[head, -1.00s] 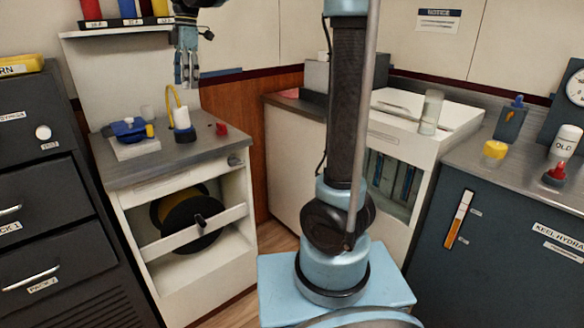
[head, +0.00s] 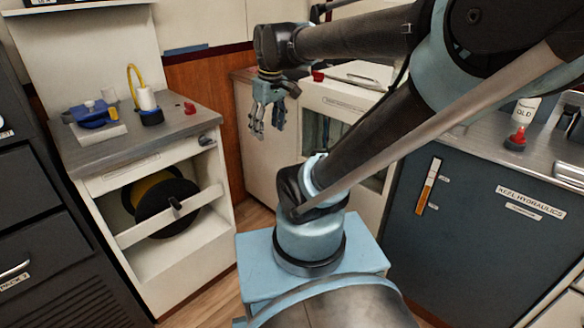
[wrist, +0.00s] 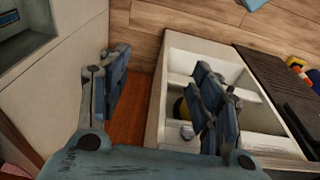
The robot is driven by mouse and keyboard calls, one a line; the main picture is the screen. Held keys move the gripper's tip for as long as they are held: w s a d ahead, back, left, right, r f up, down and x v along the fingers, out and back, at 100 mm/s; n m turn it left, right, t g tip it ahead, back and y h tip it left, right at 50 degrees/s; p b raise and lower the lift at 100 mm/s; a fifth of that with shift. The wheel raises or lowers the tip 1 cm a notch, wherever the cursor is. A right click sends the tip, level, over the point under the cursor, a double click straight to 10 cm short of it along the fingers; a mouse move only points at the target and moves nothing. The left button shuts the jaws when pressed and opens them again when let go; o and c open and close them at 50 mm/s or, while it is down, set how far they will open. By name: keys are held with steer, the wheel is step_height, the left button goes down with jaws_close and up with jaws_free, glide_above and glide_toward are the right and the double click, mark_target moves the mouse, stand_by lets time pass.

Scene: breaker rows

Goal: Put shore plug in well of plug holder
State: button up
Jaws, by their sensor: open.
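A white plug-like body (head: 146,99) with a blue base and a looped yellow cord stands upright on the left counter in the head view; I take it for the shore plug. To its left a blue piece with yellow parts (head: 92,114) sits on a pale block (head: 98,133). I cannot tell whether this is the plug holder, and no well is clear. My gripper (head: 267,122) hangs to the right of this counter, apart from these things. In the wrist view its fingers (wrist: 160,102) are spread, with nothing between them.
A small red object (head: 190,108) lies on the left counter (head: 150,150), above an open shelf with a dark reel (head: 167,207). A white cabinet (head: 345,112) stands behind my arm. A dark blue cabinet (head: 470,220) fills the right. Wooden floor (wrist: 205,22) lies between the cabinets.

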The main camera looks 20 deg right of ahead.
steer(key=s+d+f+m, duration=0.5)
steer(key=s+f+m, duration=0.1)
steer(key=f, duration=0.5)
steer(key=shift+s+d+t+h, duration=0.3)
steer(key=shift+s+d, duration=0.05)
steer(key=shift+s, duration=0.55)
steer(key=shift+w+f, duration=0.2)
steer(key=shift+w, duration=0.25)
stand_by(0.5)
